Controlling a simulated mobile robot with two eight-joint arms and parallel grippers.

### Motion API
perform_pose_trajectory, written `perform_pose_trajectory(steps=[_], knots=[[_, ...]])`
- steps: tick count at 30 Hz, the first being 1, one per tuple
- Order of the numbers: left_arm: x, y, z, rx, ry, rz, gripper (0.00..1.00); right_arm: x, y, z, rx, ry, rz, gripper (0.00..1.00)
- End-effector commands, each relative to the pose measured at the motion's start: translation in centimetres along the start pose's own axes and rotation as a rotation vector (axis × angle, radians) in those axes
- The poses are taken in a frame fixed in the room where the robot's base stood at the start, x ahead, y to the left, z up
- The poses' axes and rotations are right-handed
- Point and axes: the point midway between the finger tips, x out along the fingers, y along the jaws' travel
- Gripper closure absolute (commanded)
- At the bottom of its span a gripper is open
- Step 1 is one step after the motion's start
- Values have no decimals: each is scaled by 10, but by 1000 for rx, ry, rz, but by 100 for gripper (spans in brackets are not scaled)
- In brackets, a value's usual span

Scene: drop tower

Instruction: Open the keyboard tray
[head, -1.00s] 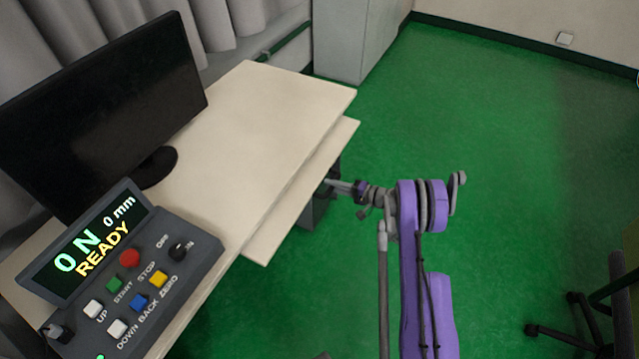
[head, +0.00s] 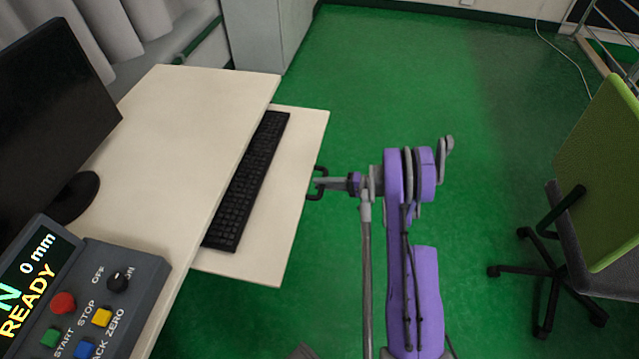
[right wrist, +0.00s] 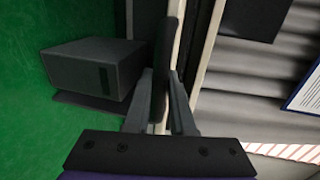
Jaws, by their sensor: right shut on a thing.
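The keyboard tray (head: 285,200) is slid out from under the desk top (head: 165,130) on its right side. A black keyboard (head: 248,180) lies on it, its far-side edge close to the desk top. A dark handle (head: 319,170) sits on the tray's outer edge. My right gripper (head: 318,184) is shut on the handle, beside the tray's edge. In the right wrist view the fingers (right wrist: 160,100) close on the dark handle (right wrist: 166,65). My left gripper is not in view.
A black monitor (head: 45,110) and a control box (head: 95,295) with coloured buttons stand on the desk. A green office chair (head: 600,180) stands on the right. Green floor (head: 400,60) lies clear between. The wrist view shows a dark box (right wrist: 90,70) beneath the desk.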

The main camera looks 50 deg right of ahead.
Motion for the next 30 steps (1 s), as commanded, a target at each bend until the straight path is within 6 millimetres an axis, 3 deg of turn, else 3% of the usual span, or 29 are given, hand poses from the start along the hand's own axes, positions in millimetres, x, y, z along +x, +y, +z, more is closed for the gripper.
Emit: perform_pose_trajectory(steps=[4,5,9,20,23,30], knots=[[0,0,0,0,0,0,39,0,0,0,0,1,-1,100],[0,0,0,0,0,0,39,0,0,0,0,1,-1,72],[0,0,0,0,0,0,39,0,0,0,0,0,-1,48],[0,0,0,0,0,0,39,-4,0,-1,0,1,0,48],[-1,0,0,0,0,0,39,-17,0,-1,0,4,0,48],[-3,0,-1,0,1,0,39,-66,0,-1,0,5,0,48]])
